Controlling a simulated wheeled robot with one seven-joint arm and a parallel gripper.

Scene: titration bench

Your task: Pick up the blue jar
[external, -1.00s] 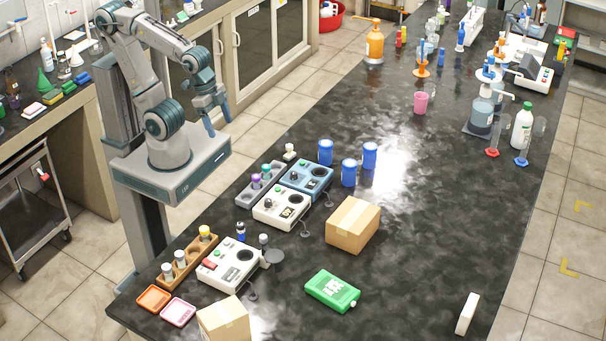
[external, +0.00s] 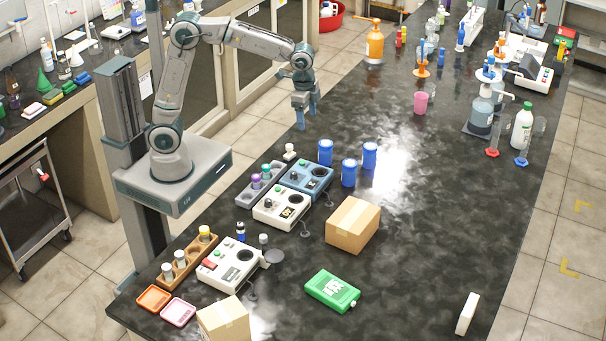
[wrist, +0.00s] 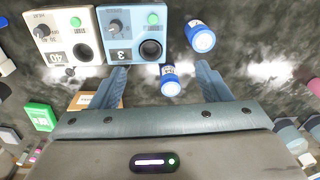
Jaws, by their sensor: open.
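Three blue jars with white labels stand close together on the dark bench: a left one (external: 325,152), a front one (external: 349,173) and a right one (external: 369,155). The pictures do not show which one is meant. My gripper (external: 307,115) is open and empty, pointing down, above and behind the left jar in the external view. In the wrist view, one blue jar (wrist: 170,80) appears between the fingers of my gripper (wrist: 162,84), farther down. Another blue jar (wrist: 201,37) lies above and right of it. The third jar is not clear there.
A blue device (external: 306,176) and a white device (external: 281,207) stand just left of the jars. A cardboard box (external: 353,224) is in front of them. A pink cup (external: 421,102) stands farther back. The bench right of the jars is clear.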

